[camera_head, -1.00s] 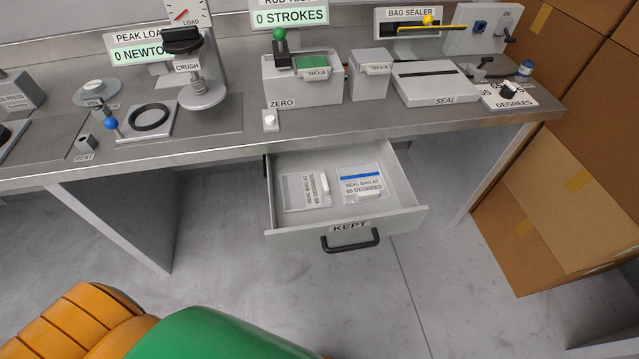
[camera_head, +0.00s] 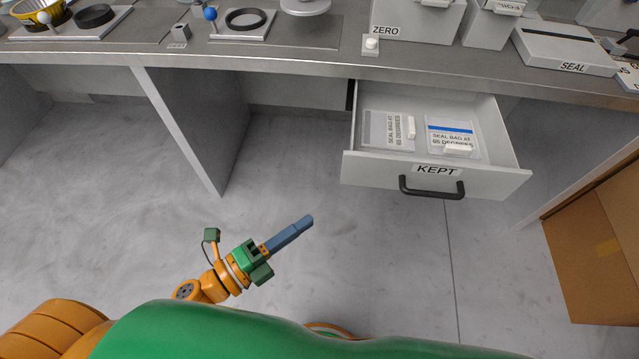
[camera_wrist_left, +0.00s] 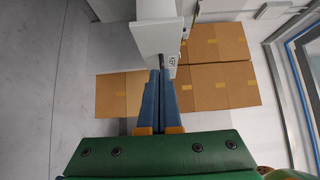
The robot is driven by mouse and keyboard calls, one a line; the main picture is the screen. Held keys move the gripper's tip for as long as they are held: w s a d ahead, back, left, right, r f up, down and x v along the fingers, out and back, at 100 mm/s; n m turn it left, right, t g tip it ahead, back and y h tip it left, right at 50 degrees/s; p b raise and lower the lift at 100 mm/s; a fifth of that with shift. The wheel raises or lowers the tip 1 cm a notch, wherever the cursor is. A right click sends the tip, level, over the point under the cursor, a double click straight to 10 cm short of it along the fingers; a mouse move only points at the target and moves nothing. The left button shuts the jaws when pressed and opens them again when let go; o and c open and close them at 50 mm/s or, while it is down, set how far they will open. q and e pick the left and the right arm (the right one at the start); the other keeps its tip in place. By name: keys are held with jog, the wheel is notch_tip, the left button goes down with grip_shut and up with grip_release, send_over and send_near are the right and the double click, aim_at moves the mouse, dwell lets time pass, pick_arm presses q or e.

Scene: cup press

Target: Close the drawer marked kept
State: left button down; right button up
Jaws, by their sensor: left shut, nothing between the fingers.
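The drawer (camera_head: 370,171) marked KEPT stands pulled out from under the bench, with a black bar handle (camera_head: 431,192) on its front. Two clear bags with labels lie inside it; the right bag (camera_head: 453,135) has a blue stripe and the left bag (camera_head: 384,130) has none. My left gripper (camera_head: 309,219) is shut and empty, in front of the drawer and to the left of its handle, apart from it. In the left wrist view its closed blue fingers (camera_wrist_left: 160,75) point toward the pale drawer front (camera_wrist_left: 157,40). My right gripper is not in view.
The grey bench (camera_head: 290,55) runs above the drawer and carries the ZERO unit (camera_head: 410,20) and the SEAL unit (camera_head: 568,52). A bench leg panel (camera_head: 195,125) stands left of the drawer. Cardboard boxes (camera_head: 590,255) stand at right. The floor before the drawer is clear.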

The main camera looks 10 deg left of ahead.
pick_arm(q)
jog(key=p, duration=0.1)
send_near(356, 172)
jog(key=d, duration=0.4)
jog(key=shift+w, duration=2.15)
